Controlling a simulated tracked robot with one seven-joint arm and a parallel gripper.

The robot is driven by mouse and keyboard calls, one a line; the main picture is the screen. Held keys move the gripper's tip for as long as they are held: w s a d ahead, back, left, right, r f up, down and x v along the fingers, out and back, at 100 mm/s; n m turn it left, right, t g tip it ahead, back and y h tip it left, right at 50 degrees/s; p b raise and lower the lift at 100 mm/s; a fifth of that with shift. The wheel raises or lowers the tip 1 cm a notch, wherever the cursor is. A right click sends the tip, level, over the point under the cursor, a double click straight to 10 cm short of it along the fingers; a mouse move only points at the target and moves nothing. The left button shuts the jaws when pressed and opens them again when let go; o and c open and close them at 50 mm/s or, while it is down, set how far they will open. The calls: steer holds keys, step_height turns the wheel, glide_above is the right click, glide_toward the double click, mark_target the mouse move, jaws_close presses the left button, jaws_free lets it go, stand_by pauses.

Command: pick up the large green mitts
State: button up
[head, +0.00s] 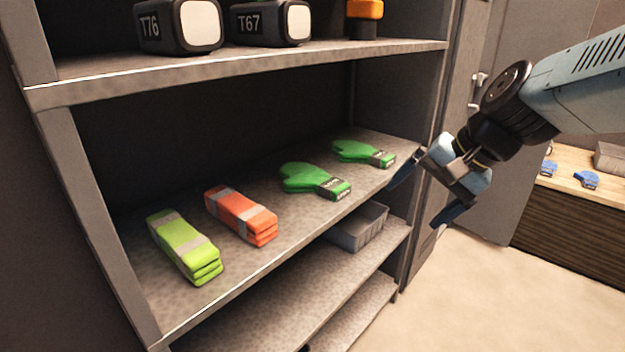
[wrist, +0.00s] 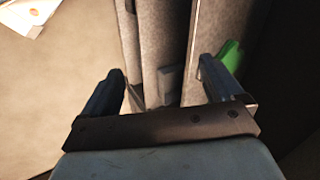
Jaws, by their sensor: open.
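Two pairs of green mitts lie on the middle shelf in the head view. The nearer mitts (head: 313,180) look larger, and the other mitts (head: 362,153) lie further back to the right. Both have a dark label at the cuff. My gripper (head: 420,197) is open and empty, outside the shelf front, to the right of both. In the wrist view my gripper (wrist: 165,90) has its fingers apart with nothing between them. A piece of green (wrist: 232,56) shows behind the right finger; I cannot tell which mitts it is.
A folded orange vest (head: 240,214) and a lime vest (head: 184,246) lie left on the same shelf. The upper shelf (head: 250,62) holds two devices marked T76 and T67. A grey bin (head: 357,228) sits below. A wooden cabinet (head: 570,220) with blue items stands right.

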steer(key=shift+o, duration=0.4)
steer(key=w+a+f+m+y, duration=0.2)
steer(key=w+a+m+y, duration=0.3)
steer(key=w+m, duration=0.4)
steer(key=shift+w+a+f+t, duration=0.35)
steer(key=shift+w+a, duration=0.15)
steer(key=shift+w, duration=0.25)
steer(key=m+t, duration=0.4)
steer(key=m, duration=0.7)
glide_toward(324, 179)
steer(key=shift+x, duration=3.8)
steer(key=shift+s+f, duration=0.1)
steer(key=shift+f, duration=0.1)
steer(key=c, duration=1)
steer(key=shift+y, duration=0.3)
steer(key=shift+c, duration=0.4)
steer(key=shift+r, duration=0.15)
